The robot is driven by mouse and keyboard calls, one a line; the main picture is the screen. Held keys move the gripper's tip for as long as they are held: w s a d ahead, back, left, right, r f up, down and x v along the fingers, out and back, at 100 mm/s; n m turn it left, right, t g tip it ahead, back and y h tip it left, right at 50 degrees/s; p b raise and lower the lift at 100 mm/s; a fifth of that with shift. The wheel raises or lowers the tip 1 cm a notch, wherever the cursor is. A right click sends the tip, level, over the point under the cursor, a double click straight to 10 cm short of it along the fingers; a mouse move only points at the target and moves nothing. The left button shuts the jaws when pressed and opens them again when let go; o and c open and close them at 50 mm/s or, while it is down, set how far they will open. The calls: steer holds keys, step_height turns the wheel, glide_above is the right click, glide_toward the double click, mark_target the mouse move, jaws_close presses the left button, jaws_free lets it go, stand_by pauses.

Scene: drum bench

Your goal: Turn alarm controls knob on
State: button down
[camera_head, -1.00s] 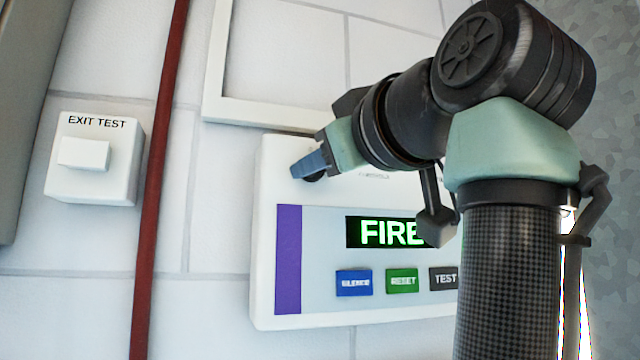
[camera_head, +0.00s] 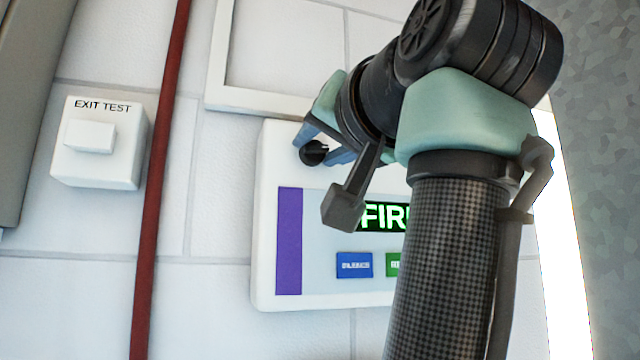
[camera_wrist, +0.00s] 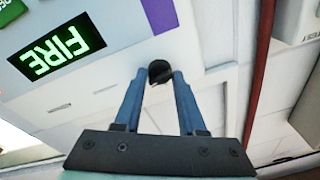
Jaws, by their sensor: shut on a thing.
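The alarm panel (camera_head: 268,235) is a white wall box with a purple stripe, a lit green FIRE display (camera_head: 385,216) and coloured buttons. A round black knob (camera_head: 313,153) is on its upper left part. It also shows in the wrist view (camera_wrist: 159,70). My gripper (camera_head: 327,146) is at the knob, with one blue finger on each side. In the wrist view my gripper (camera_wrist: 159,77) is shut on the knob between its fingertips. My arm hides the right part of the panel in the head view. No mark showing the knob's setting is readable.
A white EXIT TEST switch box (camera_head: 98,150) is on the wall at left. A dark red pipe (camera_head: 162,180) runs down between it and the panel. A white frame (camera_head: 255,100) is on the wall just above the panel.

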steer(key=shift+m, duration=0.6)
steer(key=c, duration=0.5)
jaws_free()
steer(key=shift+s, duration=0.1)
steer(key=b+v, duration=0.7)
steer(key=v, duration=0.5)
steer(key=shift+s+d, duration=0.15)
steer(key=shift+s, duration=0.25)
